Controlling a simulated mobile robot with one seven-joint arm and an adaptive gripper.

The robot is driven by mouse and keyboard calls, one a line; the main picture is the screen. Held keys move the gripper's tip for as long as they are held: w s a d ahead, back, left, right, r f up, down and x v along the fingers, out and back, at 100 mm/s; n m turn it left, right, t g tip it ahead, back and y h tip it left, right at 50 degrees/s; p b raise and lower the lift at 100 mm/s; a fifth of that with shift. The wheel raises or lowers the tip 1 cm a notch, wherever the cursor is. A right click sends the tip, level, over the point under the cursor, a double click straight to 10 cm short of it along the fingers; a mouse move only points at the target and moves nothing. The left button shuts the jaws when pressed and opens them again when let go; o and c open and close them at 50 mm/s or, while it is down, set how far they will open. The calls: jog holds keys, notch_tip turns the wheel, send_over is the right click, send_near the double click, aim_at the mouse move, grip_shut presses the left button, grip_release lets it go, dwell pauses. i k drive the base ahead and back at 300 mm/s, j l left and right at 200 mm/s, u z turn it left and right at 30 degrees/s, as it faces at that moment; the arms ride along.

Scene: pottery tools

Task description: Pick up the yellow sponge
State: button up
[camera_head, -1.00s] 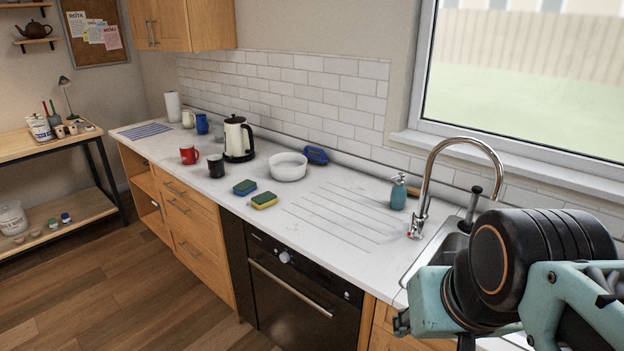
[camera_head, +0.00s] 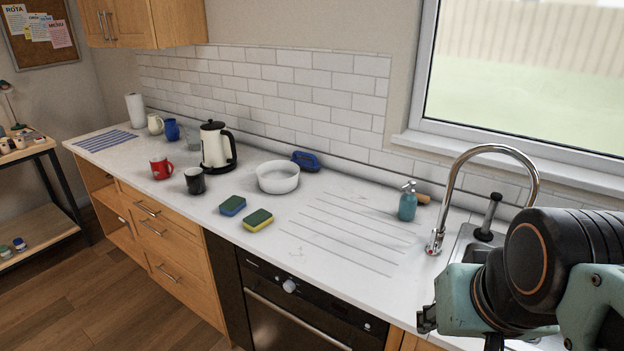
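The yellow sponge (camera_head: 259,225) lies flat on the white counter with its green scouring side up and its yellow body showing along the edge. A similar blue sponge (camera_head: 232,208) with a green top lies just to its left, a small gap apart. My arm fills the lower right corner, well to the right of the sponges and over the sink end. The fingers of my gripper do not show, so whether they are open or shut is hidden.
A white bowl (camera_head: 278,181) stands behind the sponges. A black mug (camera_head: 195,182), red mug (camera_head: 160,169) and kettle (camera_head: 214,148) stand left. A soap bottle (camera_head: 408,203) and tap (camera_head: 437,240) are right. The ribbed draining area (camera_head: 350,235) is clear.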

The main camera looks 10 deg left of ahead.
aim_at(255, 221)
jog(key=i+j, duration=0.2)
jog(key=j, duration=0.15)
jog(key=i+j+z, duration=0.15)
jog(key=j, duration=0.2)
jog(key=i+j, duration=0.15)
jog(key=j, duration=0.2)
jog(key=i+j+z, duration=0.15)
jog(key=j, duration=0.25)
jog(key=i+j, duration=0.15)
jog(key=j, duration=0.2)
jog(key=i+j, duration=0.15)
jog(key=j, duration=0.25)
jog(key=i+j, duration=0.15)
jog(key=j, duration=0.2)
jog(key=i+j, duration=0.15)
jog(key=j, duration=0.25)
jog(key=i+j+z, duration=0.15)
jog(key=j, duration=0.45)
jog(key=j+z, duration=0.15)
jog(key=j, duration=0.45)
jog(key=l+u, duration=0.25)
jog(key=l, duration=0.45)
